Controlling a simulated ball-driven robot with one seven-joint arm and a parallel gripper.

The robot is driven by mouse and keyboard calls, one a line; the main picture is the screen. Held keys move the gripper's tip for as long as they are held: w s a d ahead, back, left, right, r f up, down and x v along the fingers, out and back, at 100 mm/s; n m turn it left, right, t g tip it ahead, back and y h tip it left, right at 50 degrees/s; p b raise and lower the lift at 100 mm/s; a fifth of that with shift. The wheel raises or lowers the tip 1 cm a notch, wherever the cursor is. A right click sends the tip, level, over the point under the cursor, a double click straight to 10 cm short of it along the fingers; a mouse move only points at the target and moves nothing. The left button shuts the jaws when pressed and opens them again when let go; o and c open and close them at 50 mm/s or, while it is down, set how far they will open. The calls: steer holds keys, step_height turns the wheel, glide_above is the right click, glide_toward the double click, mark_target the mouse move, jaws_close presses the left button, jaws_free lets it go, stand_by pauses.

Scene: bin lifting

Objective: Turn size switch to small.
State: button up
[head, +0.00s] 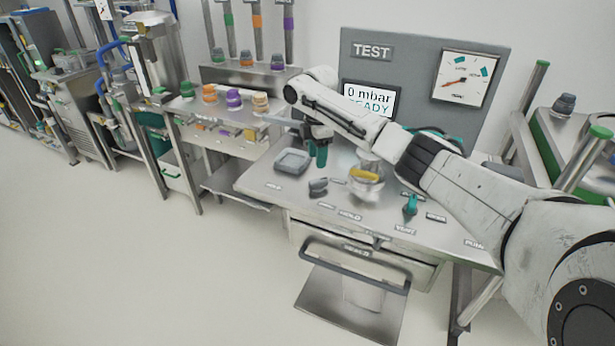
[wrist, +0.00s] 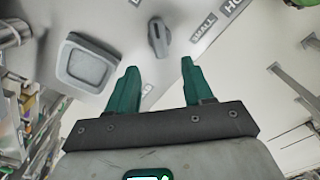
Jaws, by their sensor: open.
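The size switch is a grey knob with a raised grip (wrist: 158,37) on the steel panel; it also shows in the head view (head: 318,187). In the wrist view its grip runs roughly up and down the picture. A "SMALL" label (wrist: 203,29) lies to its right, and a partly cut-off label lies above it. My gripper (wrist: 160,65) is open, with green fingers apart and nothing between them but the panel and a small label. The knob sits just beyond the fingertips, apart from them. In the head view my gripper (head: 317,153) is above the panel, behind the knob.
A grey square dish (head: 292,161) is left of the knob. A round fixture with a yellow handle (head: 365,175) and a teal switch (head: 410,205) are to the right. The grey "TEST" board (head: 425,75) stands behind. A drawer handle (head: 355,265) juts out below the front edge.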

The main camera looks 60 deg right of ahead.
mark_target(317, 180)
step_height(317, 180, down, 8)
steer(key=shift+d+f, duration=0.1)
steer(key=shift+f, duration=0.15)
steer(key=shift+c, duration=0.2)
jaws_close()
stand_by(0.4)
